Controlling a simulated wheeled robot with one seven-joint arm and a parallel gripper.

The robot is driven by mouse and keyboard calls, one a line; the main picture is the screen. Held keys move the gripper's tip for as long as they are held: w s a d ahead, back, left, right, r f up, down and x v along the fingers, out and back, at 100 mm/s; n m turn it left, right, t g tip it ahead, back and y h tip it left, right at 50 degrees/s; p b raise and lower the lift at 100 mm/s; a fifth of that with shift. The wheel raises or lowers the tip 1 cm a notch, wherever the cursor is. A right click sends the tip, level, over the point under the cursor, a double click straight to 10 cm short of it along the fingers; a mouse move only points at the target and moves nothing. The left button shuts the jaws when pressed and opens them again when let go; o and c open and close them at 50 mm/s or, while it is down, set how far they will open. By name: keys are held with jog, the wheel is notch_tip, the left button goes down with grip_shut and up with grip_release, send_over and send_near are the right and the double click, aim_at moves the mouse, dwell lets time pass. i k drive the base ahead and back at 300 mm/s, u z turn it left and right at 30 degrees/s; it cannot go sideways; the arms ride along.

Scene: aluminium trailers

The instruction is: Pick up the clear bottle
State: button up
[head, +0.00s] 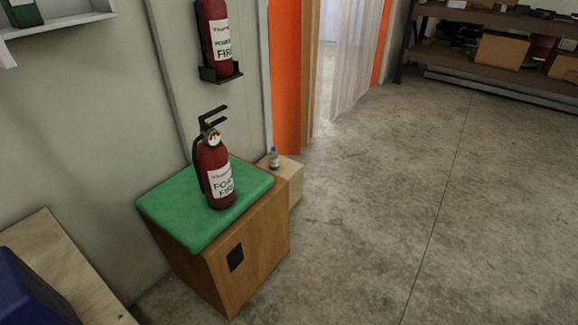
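A small clear bottle (274,158) with a blue cap stands upright in the head view. It is on a low pale wooden box (294,181) behind a larger wooden cabinet, against the wall. Its contents and label are too small to make out well. My gripper is not in view.
A wooden cabinet (262,245) with a green top (165,212) stands in front of the pale box. A red fire extinguisher (214,172) stands on it, close to the bottle's left in the picture. Another extinguisher (218,35) hangs on the wall. The concrete floor (390,200) at right is clear.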

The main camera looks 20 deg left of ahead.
aim_at(274, 158)
jog(key=z, duration=0.25)
jog(key=i, duration=2.05)
jog(key=u, duration=1.05)
jog(key=i, duration=1.05)
jog(key=u, duration=0.55)
